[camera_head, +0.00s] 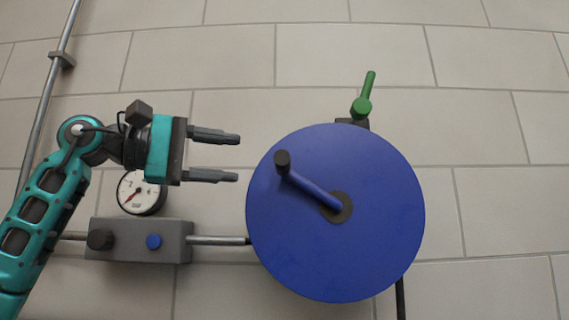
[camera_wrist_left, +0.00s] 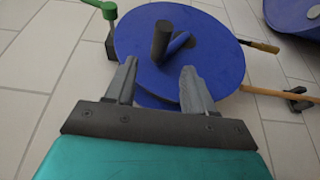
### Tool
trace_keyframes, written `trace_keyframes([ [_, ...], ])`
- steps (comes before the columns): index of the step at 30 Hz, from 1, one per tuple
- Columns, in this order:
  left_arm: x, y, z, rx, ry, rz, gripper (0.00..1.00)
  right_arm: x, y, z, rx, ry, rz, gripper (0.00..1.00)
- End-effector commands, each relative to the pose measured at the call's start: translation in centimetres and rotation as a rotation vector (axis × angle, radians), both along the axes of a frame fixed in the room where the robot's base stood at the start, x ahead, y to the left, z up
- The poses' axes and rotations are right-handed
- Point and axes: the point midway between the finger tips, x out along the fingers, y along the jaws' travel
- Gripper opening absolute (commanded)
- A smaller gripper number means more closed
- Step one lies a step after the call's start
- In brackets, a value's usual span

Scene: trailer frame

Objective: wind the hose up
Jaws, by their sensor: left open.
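A big blue hose reel (camera_head: 370,240) is mounted on the tiled wall; it also shows in the left wrist view (camera_wrist_left: 225,65). A blue crank arm (camera_head: 312,190) runs from its dark hub up and left to a black handle knob (camera_head: 282,162). In the left wrist view the black handle (camera_wrist_left: 162,38) stands beyond my fingertips, roughly between them. My left gripper (camera_head: 240,158) is open and empty, to the left of the reel and apart from the handle. The hose (camera_head: 400,298) seems to show only as a dark line below the reel. My right gripper is not in view.
A green lever valve (camera_head: 363,106) sits above the reel. A grey box (camera_head: 138,252) with a black and a blue knob, a round gauge (camera_head: 141,193) and a horizontal pipe (camera_head: 218,240) are at the left. Another blue round object (camera_wrist_left: 295,15) shows in the left wrist view.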

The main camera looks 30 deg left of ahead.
Motion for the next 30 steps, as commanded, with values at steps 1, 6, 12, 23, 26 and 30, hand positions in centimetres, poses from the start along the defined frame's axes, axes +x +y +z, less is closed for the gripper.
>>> trace_keyframes([
  [1,0.9,-0.9,0.0,0.001,0.003,-0.004,0.54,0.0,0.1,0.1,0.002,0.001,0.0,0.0],
  [6,3.6,-3.3,0.0,0.001,0.003,-0.004,0.54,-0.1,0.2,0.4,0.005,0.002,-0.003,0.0],
  [12,6.1,-5.5,0.0,0.0,0.001,-0.003,0.54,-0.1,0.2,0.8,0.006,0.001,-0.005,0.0],
  [23,7.5,-6.7,-0.1,0.0,0.0,-0.001,0.54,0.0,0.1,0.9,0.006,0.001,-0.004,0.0],
  [26,7.5,-6.7,-0.1,0.0,0.0,-0.001,0.54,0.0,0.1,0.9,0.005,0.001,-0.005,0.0],
  [30,7.5,-6.7,-0.1,0.0,0.0,-0.001,0.45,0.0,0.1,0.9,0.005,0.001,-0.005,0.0],
])
